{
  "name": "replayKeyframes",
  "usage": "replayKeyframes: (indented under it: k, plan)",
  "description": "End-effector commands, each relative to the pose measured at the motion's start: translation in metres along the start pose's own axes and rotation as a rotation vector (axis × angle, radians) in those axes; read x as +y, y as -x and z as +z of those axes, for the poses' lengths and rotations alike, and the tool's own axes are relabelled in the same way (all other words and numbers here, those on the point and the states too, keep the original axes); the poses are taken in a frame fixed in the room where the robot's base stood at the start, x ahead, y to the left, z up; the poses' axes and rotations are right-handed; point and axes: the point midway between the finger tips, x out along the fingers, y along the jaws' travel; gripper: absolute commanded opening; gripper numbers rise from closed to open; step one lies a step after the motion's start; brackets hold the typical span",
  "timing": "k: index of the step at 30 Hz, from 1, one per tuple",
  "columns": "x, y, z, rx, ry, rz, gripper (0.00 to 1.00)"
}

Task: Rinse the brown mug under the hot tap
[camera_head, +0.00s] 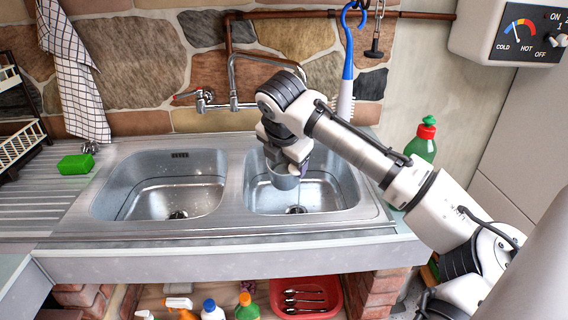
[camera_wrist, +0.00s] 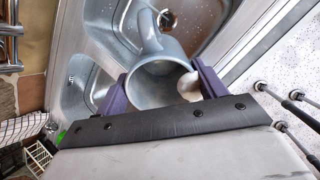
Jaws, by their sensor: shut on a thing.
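My gripper (camera_head: 287,166) is over the right basin (camera_head: 335,190) of the steel sink. It is shut on a grey-blue mug (camera_head: 284,181), held above the basin floor. In the wrist view, the purple fingers (camera_wrist: 160,88) are on either side of the mug (camera_wrist: 150,91), and I look into its open top. A grey curved part, apparently its handle, points away from me. A pale patch shows inside, unclear what. No brown mug is in view. The wall tap (camera_head: 234,85) has a red-marked lever (camera_head: 187,95) at its left. I see no running water.
The left basin (camera_head: 160,185) is empty apart from droplets. A green sponge (camera_head: 75,164) lies on the left drainer. A blue-handled brush (camera_head: 346,75) hangs behind my arm. A green bottle (camera_head: 422,143) stands right of the sink. A heater (camera_head: 510,30) is at upper right.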

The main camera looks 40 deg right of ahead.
Motion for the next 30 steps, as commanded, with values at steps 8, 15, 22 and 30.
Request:
replayKeyframes:
  k: [8,15,22,30]
  plan:
    - [0.013,-0.018,0.018,-0.001,0.000,0.000,0.39]
    - [0.024,-0.033,0.033,-0.001,-0.001,0.000,0.39]
    - [0.035,-0.044,0.048,0.002,-0.001,0.003,0.39]
    - [0.043,-0.059,0.061,0.000,-0.002,0.001,0.39]
